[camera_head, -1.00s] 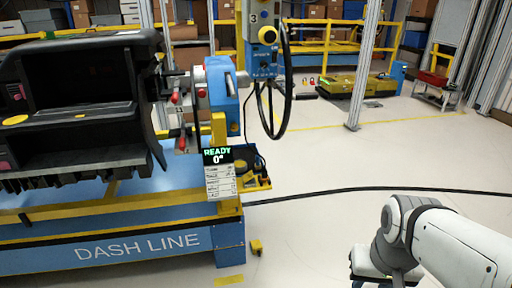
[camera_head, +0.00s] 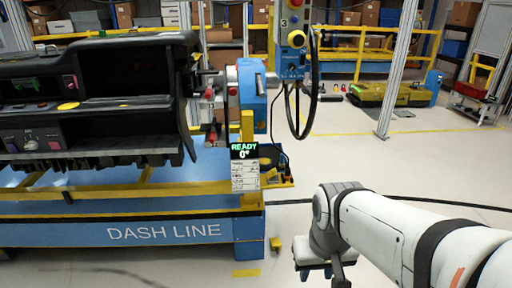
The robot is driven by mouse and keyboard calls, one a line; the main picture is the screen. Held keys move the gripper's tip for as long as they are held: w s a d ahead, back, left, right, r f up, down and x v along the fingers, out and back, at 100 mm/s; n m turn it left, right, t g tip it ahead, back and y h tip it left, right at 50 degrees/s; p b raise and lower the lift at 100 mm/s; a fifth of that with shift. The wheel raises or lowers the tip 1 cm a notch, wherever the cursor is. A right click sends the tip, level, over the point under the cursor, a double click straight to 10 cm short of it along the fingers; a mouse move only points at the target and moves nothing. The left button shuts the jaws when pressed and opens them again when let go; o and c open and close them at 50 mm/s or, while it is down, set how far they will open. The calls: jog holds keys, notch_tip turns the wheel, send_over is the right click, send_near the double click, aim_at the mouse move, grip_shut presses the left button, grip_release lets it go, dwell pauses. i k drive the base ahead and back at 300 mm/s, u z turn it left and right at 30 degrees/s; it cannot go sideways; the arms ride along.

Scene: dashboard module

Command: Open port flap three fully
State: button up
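The black dashboard module (camera_head: 125,85) is held on the blue and yellow stand at the left. Its near side has openings and small coloured parts, among them a green one, a pink one and a yellow disc. I cannot make out which part is port flap three or whether it is open. My gripper (camera_head: 328,276) is at the lower right, over the floor and well apart from the module. Its fingers are cut by the bottom edge, so its opening does not show.
The blue stand (camera_head: 60,234) reads "DASH LINE". A display (camera_head: 244,152) on its right post reads "READY 0°". A control box (camera_head: 291,38) marked "3" hangs above with a looped black cable. Floor right of the stand is mostly free, crossed by a dark cable.

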aim_at(271, 174)
jog(key=z, duration=0.05)
jog(key=i, duration=1.5)
jog(key=u, duration=0.05)
